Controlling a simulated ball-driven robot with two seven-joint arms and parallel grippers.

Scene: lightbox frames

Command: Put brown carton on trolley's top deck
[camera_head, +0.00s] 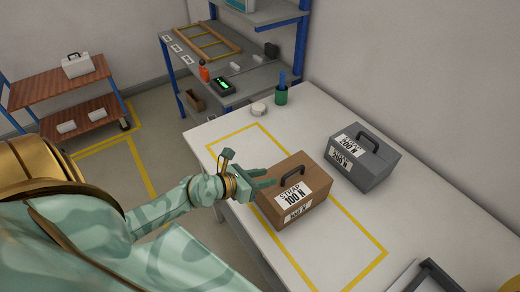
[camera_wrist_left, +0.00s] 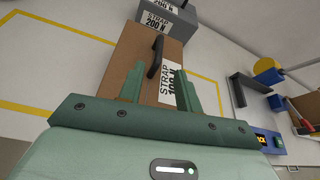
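The brown carton (camera_head: 312,184), with a black top handle and a "STRAP 100 N" label, sits on the white table inside a yellow tape outline. It also shows in the wrist view (camera_wrist_left: 130,60). My left gripper (camera_head: 268,178) is at the carton's left side in the head view. In the wrist view its two fingers (camera_wrist_left: 162,88) are spread apart, with the carton's handle just beyond their tips; contact cannot be told. The trolley's wooden top deck (camera_head: 40,90) is at the far left, with a white carton (camera_head: 78,66) on its right part. My right gripper is out of view.
A grey "200 N" carton (camera_head: 362,158) stands just right of the brown one. A green cup (camera_head: 281,95) and a white round item (camera_head: 259,109) are at the table's back. A workbench (camera_head: 180,70) stands beyond. The trolley deck's left part is clear.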

